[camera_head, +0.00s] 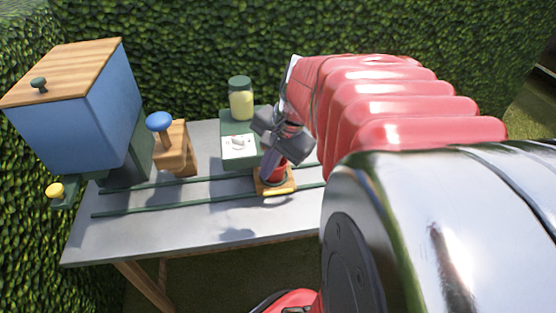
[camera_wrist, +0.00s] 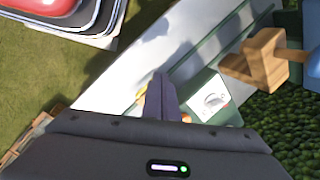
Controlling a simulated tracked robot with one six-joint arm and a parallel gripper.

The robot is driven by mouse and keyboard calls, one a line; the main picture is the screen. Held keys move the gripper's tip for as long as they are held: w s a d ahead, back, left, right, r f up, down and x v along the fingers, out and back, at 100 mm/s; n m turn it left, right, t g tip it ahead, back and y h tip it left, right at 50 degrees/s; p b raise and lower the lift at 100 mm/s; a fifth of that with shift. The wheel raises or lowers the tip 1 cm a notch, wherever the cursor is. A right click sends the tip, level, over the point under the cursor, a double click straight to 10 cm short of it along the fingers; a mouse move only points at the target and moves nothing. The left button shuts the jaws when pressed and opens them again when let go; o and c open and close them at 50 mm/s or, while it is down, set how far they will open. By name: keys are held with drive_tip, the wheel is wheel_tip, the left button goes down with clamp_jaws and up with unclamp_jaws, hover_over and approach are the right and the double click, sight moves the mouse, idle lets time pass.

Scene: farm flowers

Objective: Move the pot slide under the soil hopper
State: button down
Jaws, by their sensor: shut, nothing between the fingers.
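The pot slide (camera_head: 262,187) is a small wooden carriage with a yellow front bar, sitting on the green rails right of the table's middle. A red pot (camera_head: 279,172) shows on it, partly covered by my gripper. The soil hopper (camera_head: 75,115) is a blue bin with a wooden lid at the left end of the table, well left of the slide. My gripper (camera_head: 267,170) is shut and empty, pointing down at the slide. I cannot tell whether it touches it. In the wrist view, my shut fingers (camera_wrist: 163,82) hide most of the slide.
Two green rails (camera_head: 165,204) run along the grey table (camera_head: 215,222). A wooden block with a blue knob (camera_head: 160,121) stands behind them. A green box with a white dial (camera_head: 239,147) and a yellow jar (camera_head: 241,103) stand behind the slide. The rails between slide and hopper look clear.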

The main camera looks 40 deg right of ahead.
drive_tip(key=s+a+r+n+t, duration=0.1)
drive_tip(key=s+a+r+n, duration=0.1)
drive_tip(key=a+n, duration=0.5)
drive_tip(key=s+a+r+n+t+h, duration=0.1)
drive_tip(key=s+a+r+n, duration=0.1)
drive_tip(key=a+n, duration=0.6)
drive_tip(key=shift+s+a+n+h, duration=0.3)
drive_tip(key=shift+s+a, duration=0.25)
drive_tip(key=shift+s, duration=0.15)
